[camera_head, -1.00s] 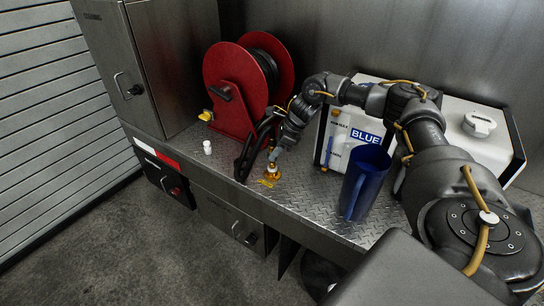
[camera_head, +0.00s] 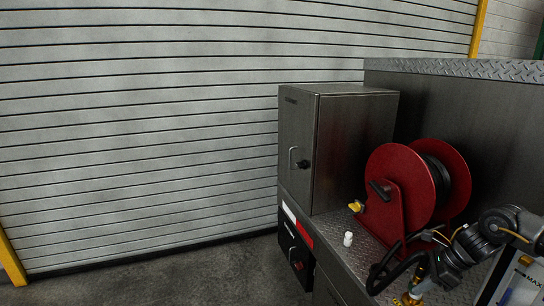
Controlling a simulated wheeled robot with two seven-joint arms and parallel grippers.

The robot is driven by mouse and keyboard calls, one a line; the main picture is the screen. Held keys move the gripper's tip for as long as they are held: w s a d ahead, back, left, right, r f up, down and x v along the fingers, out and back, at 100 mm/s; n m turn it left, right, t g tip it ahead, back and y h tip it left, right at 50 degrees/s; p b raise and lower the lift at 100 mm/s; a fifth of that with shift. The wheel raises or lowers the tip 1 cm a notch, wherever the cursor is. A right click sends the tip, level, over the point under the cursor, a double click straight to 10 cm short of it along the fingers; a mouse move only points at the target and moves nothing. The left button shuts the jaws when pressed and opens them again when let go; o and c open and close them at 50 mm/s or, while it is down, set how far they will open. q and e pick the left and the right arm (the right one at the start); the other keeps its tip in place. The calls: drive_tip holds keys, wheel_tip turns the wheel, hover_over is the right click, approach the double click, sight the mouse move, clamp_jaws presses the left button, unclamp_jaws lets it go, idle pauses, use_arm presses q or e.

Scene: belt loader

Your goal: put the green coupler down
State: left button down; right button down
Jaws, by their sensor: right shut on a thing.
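My right gripper (camera_head: 420,284) reaches in from the right edge, low over the deck beside the red hose reel. It is shut on a small brass-coloured fitting (camera_head: 407,298) near the bottom edge of the head view. The fitting is small and partly cut off, and I cannot make out a green part on it. I cannot tell whether it touches the deck. My left gripper is not in view.
The red hose reel (camera_head: 400,205) stands on the tread-plate deck, with a black hose (camera_head: 385,275) in front. A small white bottle (camera_head: 348,239) stands left of it. A steel cabinet (camera_head: 340,150) is behind left. A white box (camera_head: 525,285) is cut off at lower right.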

drive_tip(key=s+a+n+g+b, duration=0.1)
drive_tip(key=s+a+n+g, duration=0.1)
drive_tip(key=s+a+n, duration=0.2)
drive_tip(key=s+a+r+n+g+b, duration=0.1)
drive_tip(key=s+a+n, duration=0.3)
drive_tip(key=a, duration=0.6)
drive_tip(key=s+a+r+n+g+b, duration=0.1)
drive_tip(key=s+a+n+g, duration=0.2)
drive_tip(key=a, duration=0.4)
drive_tip(key=s+n, duration=0.1)
drive_tip(key=n, duration=0.1)
drive_tip(key=shift+a+r+n+h+b, duration=0.2)
drive_tip(key=shift+a+n+h+b, duration=0.05)
drive_tip(key=shift+n+h+b, duration=0.1)
drive_tip(key=shift+s, duration=0.15)
